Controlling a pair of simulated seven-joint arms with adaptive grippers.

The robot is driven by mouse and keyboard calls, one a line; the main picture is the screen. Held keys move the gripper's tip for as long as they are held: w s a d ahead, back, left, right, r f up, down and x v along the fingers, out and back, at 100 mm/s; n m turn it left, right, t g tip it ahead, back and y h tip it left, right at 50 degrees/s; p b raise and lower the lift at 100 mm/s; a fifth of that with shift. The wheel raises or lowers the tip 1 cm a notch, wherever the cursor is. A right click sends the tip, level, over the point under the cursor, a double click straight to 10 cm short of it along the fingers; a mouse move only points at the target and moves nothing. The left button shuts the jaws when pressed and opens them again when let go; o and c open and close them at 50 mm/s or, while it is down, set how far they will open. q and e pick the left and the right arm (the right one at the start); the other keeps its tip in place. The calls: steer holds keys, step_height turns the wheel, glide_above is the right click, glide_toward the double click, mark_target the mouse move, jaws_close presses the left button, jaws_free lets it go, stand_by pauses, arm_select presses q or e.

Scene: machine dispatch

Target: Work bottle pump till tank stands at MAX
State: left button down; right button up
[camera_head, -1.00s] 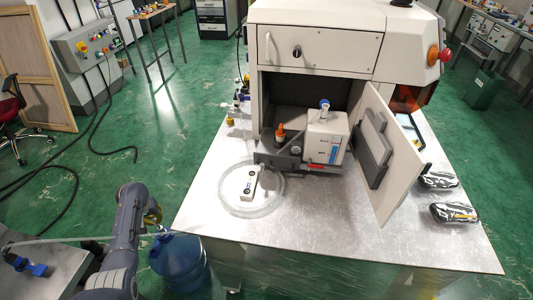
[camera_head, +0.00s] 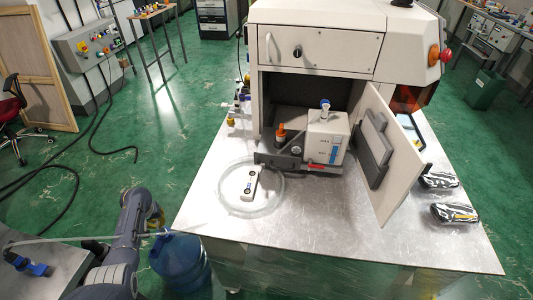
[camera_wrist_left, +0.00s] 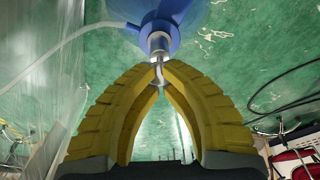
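The large blue water bottle (camera_head: 180,262) stands on the floor left of the metal table. Its pump head (camera_wrist_left: 158,42) shows at the top of the left wrist view, with a thin pale hose running off to the left. My left gripper (camera_head: 155,218) is at the bottle's top; in the left wrist view its yellow fingers (camera_wrist_left: 160,66) converge at the tips, right at the pump head. I see no clear grip on it. The white tank (camera_head: 325,138) with a blue level strip sits in the open machine bay; its exact level is too small to read. My right gripper is out of view.
The machine door (camera_head: 385,155) hangs open to the right. A coiled clear hose (camera_head: 232,211) and a small pale block (camera_head: 250,184) lie on the metal table (camera_head: 330,220). Two dark, shiny packs (camera_head: 455,213) lie at the table's right.

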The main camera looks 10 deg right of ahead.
arm_select(q)
steer(key=shift+f, duration=1)
stand_by(0.3)
steer(key=shift+r, duration=3.6)
steer(key=shift+f, duration=0.1)
